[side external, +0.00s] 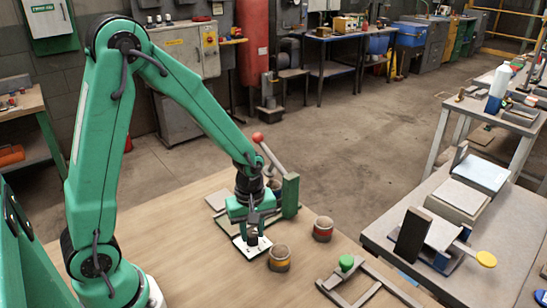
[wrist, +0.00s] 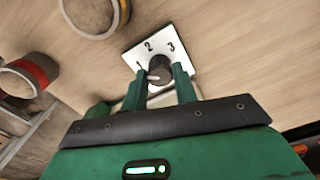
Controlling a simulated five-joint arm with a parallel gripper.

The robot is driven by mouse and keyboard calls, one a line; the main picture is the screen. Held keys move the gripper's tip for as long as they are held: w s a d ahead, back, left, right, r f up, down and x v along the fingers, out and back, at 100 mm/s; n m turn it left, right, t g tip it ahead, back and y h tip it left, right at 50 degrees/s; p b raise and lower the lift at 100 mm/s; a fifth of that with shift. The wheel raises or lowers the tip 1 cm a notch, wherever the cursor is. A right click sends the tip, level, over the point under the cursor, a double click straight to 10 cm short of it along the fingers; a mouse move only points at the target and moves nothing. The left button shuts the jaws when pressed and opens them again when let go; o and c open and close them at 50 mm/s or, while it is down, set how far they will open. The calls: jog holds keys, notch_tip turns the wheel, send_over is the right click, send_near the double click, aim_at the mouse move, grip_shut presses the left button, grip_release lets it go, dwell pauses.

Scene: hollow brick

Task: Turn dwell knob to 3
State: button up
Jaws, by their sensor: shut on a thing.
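The dwell knob (wrist: 161,66) is a dark round knob on a white square dial plate (wrist: 178,32) marked 1, 2 and 3. A pale mark on the knob shows at its lower left, on the side of the 1; its exact setting is hard to tell. My gripper (wrist: 162,78) is shut on the knob, with one green finger on each side. In the side external view my gripper (side external: 252,232) points down over the plate (side external: 262,246), and the knob is mostly hidden there.
A yellow-banded pot (side external: 279,259) and a red-banded pot (side external: 323,229) stand right of my gripper. A red-balled lever (side external: 268,152) and green post (side external: 290,195) stand close behind it. A frame with a green knob (side external: 346,263) lies at front right. Bare wood lies at left.

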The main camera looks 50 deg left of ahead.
jog(key=m, duration=0.6)
jog(key=shift+m, duration=0.4)
jog(key=m, duration=0.3)
jog(key=shift+m, duration=0.3)
jog(key=m, duration=0.3)
jog(key=shift+m, duration=0.3)
jog(key=m, duration=0.4)
jog(key=shift+r+m, duration=0.1)
jog(key=shift+m, duration=2.4)
jog(key=o, duration=1)
jog(key=shift+c, duration=0.2)
